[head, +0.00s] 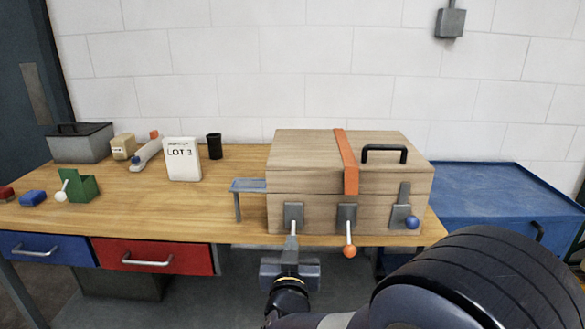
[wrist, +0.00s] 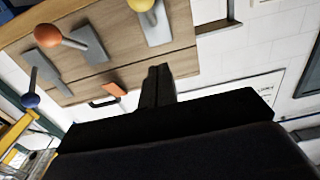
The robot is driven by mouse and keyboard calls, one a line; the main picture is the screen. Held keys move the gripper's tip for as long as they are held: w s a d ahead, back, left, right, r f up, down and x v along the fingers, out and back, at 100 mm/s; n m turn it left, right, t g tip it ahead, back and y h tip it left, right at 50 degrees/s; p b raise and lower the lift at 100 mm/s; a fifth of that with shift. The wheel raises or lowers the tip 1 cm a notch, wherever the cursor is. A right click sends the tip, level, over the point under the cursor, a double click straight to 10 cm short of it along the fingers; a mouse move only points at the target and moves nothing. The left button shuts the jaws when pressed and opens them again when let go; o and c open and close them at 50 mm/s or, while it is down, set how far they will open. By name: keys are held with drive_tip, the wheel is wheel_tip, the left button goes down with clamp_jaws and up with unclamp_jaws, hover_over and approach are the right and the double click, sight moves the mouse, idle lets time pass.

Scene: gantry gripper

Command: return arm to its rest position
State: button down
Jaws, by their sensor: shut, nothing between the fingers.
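My gripper (head: 291,256) is in front of the wooden box, low at its left latch lever (head: 294,215). In the wrist view its two dark fingers (wrist: 157,72) are together with nothing between them. The left lever's yellow knob (wrist: 141,5) shows at the top of the wrist view, apart from the fingertips; my gripper hides it in the head view. The middle lever hangs down with an orange knob (head: 350,251). I cannot tell the exact gap between gripper and box.
The closed wooden box (head: 310,152) has an orange strap (head: 346,165) and a black handle (head: 384,148). A small grey shelf (head: 248,185) stands at its left. A LOT 3 card (head: 183,160), black cup (head: 214,146) and green holder (head: 84,186) stand on the bench (head: 150,205). A blue cart (head: 480,190) is at right.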

sight(293, 229)
drive_tip(key=w, duration=0.3)
drive_tip(key=w+f, duration=0.1)
drive_tip(key=w, duration=0.3)
drive_tip(key=shift+d+f+b, duration=0.15)
drive_tip(key=shift+b, duration=0.2)
drive_tip(key=shift+w+r+p, duration=0.1)
drive_tip(key=shift+r+p, duration=0.2)
drive_tip(key=shift+r, duration=0.1)
